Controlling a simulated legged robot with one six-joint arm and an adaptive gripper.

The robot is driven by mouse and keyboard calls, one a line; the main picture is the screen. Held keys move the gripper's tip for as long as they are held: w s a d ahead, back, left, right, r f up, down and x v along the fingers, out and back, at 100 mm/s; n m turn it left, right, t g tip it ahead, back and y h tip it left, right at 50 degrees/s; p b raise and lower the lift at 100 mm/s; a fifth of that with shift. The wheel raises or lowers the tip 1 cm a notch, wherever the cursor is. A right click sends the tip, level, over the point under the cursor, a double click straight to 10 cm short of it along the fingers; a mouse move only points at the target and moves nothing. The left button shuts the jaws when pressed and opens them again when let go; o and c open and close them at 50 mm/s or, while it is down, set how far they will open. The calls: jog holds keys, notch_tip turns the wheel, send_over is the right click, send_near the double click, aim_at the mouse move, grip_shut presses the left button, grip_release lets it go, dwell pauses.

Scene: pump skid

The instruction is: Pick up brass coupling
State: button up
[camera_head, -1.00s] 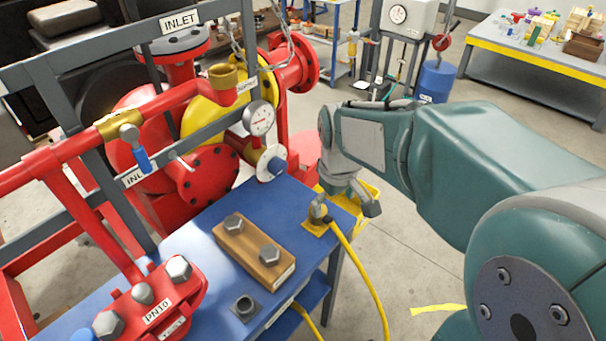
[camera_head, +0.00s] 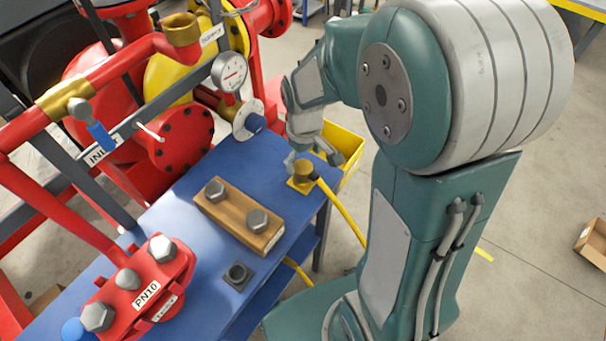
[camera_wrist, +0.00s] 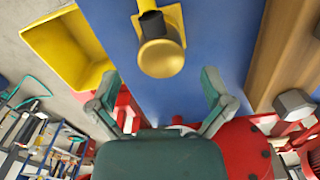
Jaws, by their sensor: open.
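The brass coupling (camera_head: 302,170) sits on a yellow square plate near the right end of the blue bench (camera_head: 175,215), beside the yellow hose. In the wrist view its round brass end (camera_wrist: 160,58) faces the camera, with a dark neck and yellow plate behind it. My gripper (camera_head: 314,160) is open just beyond the coupling's top in the head view. In the wrist view the two fingers of my gripper (camera_wrist: 158,76) stand apart, left and right of the coupling's near end. I see no contact; exact height above it is unclear.
A wooden block with two bolts (camera_head: 238,217) lies left of the coupling. A yellow bin (camera_head: 343,150) is just past the bench end. A yellow hose (camera_head: 343,215) runs off the bench's front.

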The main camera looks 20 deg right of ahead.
aim_at(303, 166)
jog(key=shift+f, duration=1.6)
jog(key=c, duration=1.3)
jog(key=shift+r, duration=0.2)
jog(key=shift+w+r, duration=0.1)
jog(key=shift+r, duration=0.2)
notch_tip(303, 166, up, 3)
jog(key=shift+f, duration=0.2)
jog(key=s+r, duration=0.3)
jog(key=s, duration=0.1)
jog(key=s+r, duration=0.3)
jog(key=s, duration=0.2)
jog(key=s+r, duration=0.3)
jog(key=s, duration=0.2)
jog(key=shift+s+a+r, duration=0.1)
jog(key=shift+a+r, duration=0.15)
jog(key=shift+r, duration=0.05)
